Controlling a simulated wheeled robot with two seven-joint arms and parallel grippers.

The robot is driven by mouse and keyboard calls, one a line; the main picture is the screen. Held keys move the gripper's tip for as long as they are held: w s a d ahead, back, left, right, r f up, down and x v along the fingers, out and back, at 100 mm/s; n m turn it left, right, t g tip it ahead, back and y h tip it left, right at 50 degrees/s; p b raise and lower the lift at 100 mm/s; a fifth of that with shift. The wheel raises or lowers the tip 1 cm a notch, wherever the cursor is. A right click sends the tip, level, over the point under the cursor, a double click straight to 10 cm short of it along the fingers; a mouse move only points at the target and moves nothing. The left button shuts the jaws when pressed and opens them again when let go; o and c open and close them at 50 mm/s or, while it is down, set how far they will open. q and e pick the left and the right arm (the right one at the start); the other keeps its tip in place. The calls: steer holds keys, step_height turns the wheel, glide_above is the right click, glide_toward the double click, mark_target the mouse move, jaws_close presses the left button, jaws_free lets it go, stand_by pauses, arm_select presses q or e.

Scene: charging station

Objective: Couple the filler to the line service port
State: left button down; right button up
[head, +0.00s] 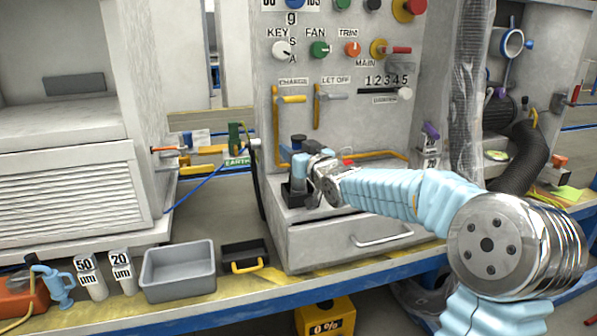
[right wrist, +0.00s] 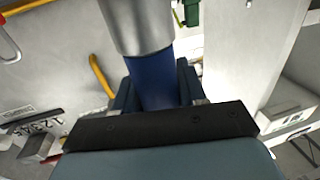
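My right gripper (head: 298,162) is at the front of the charging cabinet, just above a black holder (head: 298,192) on its ledge. In the right wrist view its two dark fingers (right wrist: 157,92) close on both sides of a blue cylinder (right wrist: 155,78) with a grey metallic section (right wrist: 138,25). This looks like the filler, but the fingers and arm hide much of it in the head view. I cannot tell whether its end is still inside the holder. I cannot pick out the line service port for certain. My left gripper is not in view.
The cabinet panel has yellow handles (head: 290,99), knobs and a drawer (head: 350,240) below. A grey bin (head: 179,272), a small black tray (head: 245,257), two labelled cylinders and a light blue tool (head: 55,284) stand along the bench front. A dark hose (head: 528,158) hangs right.

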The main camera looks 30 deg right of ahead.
jaws_close()
